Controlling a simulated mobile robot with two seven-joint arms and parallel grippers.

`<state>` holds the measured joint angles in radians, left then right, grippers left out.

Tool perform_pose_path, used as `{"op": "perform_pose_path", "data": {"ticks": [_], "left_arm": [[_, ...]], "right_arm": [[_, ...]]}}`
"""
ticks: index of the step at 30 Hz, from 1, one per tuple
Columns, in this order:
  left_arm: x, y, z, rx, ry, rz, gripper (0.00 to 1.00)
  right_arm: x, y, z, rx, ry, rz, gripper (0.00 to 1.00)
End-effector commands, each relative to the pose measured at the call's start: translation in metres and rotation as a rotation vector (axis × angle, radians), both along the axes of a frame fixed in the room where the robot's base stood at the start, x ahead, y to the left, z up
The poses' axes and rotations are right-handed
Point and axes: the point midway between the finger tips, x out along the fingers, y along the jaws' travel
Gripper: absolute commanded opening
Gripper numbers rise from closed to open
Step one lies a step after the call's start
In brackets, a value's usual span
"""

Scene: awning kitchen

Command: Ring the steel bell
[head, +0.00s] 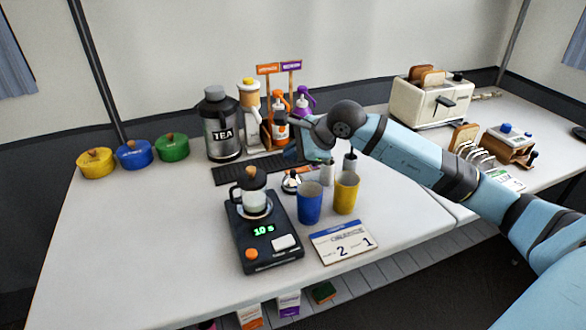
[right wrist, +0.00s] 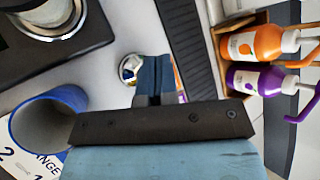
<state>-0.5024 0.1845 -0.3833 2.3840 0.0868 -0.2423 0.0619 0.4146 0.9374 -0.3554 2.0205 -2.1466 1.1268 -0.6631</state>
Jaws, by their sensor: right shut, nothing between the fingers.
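The steel bell (head: 291,181) is a small shiny dome with a dark top, standing on the white counter behind the blue cup. It also shows in the right wrist view (right wrist: 130,68), just left of the fingertips. My right gripper (head: 292,157) is shut and empty, reaching in from the right above the counter, close to the bell. In the right wrist view its fingers (right wrist: 153,75) are together beside the bell, and I cannot tell whether they touch it. My left gripper is in neither view.
The blue cup (head: 309,203) and yellow cup (head: 346,192) stand in front of the bell. A black timer scale (head: 263,240) carrying a lidded jar (head: 255,200) is at left. Orange (head: 280,132) and purple (head: 303,104) pump bottles stand behind. The counter's left front is clear.

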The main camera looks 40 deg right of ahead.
Motion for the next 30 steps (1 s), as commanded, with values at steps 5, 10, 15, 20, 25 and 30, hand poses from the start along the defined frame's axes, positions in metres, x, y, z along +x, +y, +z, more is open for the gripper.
{"op": "perform_pose_path", "data": {"ticks": [5, 10, 15, 20, 25, 30], "left_arm": [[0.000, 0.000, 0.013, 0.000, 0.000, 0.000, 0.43], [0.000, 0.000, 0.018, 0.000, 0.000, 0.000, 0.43], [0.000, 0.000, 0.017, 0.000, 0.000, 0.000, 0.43], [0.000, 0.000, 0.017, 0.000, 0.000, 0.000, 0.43], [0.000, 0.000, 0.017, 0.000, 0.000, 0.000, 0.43], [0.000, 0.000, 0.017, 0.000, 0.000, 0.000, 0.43]], "right_arm": [[0.000, 0.000, 0.022, -0.001, 0.000, 0.000, 0.00], [0.000, 0.000, 0.034, -0.001, 0.001, 0.001, 0.00], [0.000, 0.000, 0.033, 0.000, 0.001, 0.001, 0.00], [0.000, 0.000, 0.033, 0.000, 0.001, 0.001, 0.00], [0.000, 0.000, 0.033, 0.000, 0.001, 0.001, 0.00], [0.000, 0.000, 0.033, 0.000, 0.001, 0.001, 0.00]]}}
